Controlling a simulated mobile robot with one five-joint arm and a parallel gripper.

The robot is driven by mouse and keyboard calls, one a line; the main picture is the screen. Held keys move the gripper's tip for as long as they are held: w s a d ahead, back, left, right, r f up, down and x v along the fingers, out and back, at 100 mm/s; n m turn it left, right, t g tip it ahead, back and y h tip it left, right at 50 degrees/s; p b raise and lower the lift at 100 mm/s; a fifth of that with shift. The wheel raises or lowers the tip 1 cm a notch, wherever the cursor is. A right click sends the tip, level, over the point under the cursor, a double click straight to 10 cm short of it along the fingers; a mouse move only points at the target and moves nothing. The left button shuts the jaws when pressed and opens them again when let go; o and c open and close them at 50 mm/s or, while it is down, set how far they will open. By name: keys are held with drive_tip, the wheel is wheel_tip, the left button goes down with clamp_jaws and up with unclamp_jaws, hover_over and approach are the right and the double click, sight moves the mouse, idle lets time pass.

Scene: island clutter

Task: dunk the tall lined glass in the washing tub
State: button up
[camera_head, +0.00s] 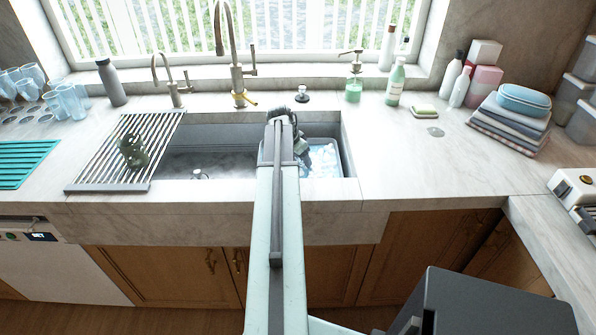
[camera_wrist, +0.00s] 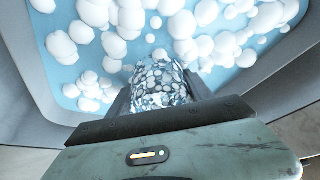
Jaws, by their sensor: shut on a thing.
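My gripper (camera_wrist: 158,92) is shut on the tall lined glass (camera_wrist: 157,80), a clear glass with a broken dark-and-white pattern on it. In the wrist view the glass points into the washing tub (camera_wrist: 38,75), which holds blue water (camera_wrist: 68,20) and white foam balls. I cannot tell whether the far end of the glass is under the surface. In the head view my gripper (camera_head: 306,148) is over the right part of the sink, and my arm hides most of it. The tub's blue and white contents (camera_head: 323,163) show beside it. The glass is not clear there.
A drying rack (camera_head: 112,165) with a dark green object (camera_head: 132,150) lies left of the sink (camera_head: 205,155). A tall tap (camera_head: 236,60) stands behind the sink. Several blue glasses (camera_head: 70,100) stand far left. Soap bottles (camera_head: 394,82) stand back right.

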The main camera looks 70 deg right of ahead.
idle(0.4)
drive_tip(key=shift+a, duration=1.2)
drive_tip(key=shift+d, duration=1.3)
wheel_tip(320, 180, up, 13)
drive_tip(key=p, duration=1.2)
drive_tip(key=shift+p, duration=0.35)
drive_tip(key=shift+f, duration=0.1)
idle(0.8)
